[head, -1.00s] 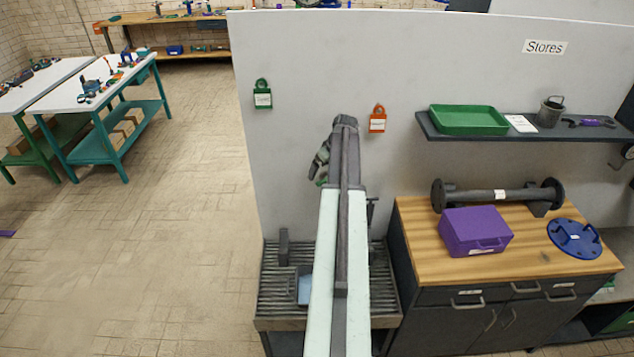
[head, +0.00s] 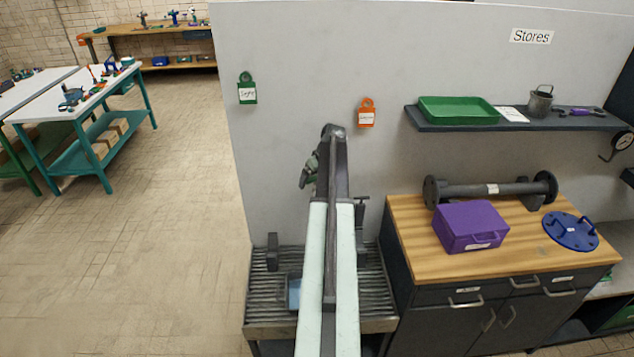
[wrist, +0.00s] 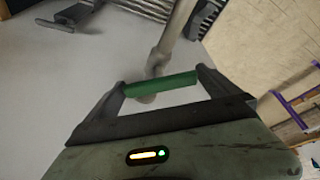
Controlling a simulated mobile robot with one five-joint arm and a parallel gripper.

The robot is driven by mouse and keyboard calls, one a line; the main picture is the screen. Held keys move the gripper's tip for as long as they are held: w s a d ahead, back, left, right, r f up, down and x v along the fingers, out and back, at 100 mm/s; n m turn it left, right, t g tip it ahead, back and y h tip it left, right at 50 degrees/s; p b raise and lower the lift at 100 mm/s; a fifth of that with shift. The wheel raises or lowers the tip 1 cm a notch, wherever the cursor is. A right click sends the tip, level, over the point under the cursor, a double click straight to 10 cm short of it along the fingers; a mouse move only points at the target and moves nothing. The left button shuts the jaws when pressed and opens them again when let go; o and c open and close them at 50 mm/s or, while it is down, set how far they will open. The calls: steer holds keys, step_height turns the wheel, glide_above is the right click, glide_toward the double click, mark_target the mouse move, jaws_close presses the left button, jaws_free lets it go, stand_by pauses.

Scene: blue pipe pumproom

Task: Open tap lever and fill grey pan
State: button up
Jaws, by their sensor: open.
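A green lever (wrist: 160,84) shows in the wrist view, lying across the space between my gripper's two dark fingers (wrist: 158,92). My gripper is open around it; I cannot tell whether either finger touches it. A grey tap pipe (wrist: 176,38) runs up behind the lever. In the head view my gripper (head: 308,173) is small, beside the grey wall, and my arm hides most of the tap. A small grey pan (head: 293,293) with a pale blue inside sits on the slatted drain grate (head: 268,313), partly hidden by my arm. I cannot tell if it holds water.
A wooden-topped cabinet (head: 412,250) stands right of the grate, bearing a purple box (head: 469,227), a flanged pipe (head: 490,190) and a blue flange (head: 571,231). A shelf (head: 450,126) with a green tray is above. Open floor (head: 170,230) lies left.

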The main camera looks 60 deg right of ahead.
steer(key=c, duration=1.1)
steer(key=shift+n+y, duration=0.3)
steer(key=shift+n, duration=0.4)
steer(key=o, duration=1.1)
steer(key=p+v, duration=0.7)
steer(key=v, duration=0.1)
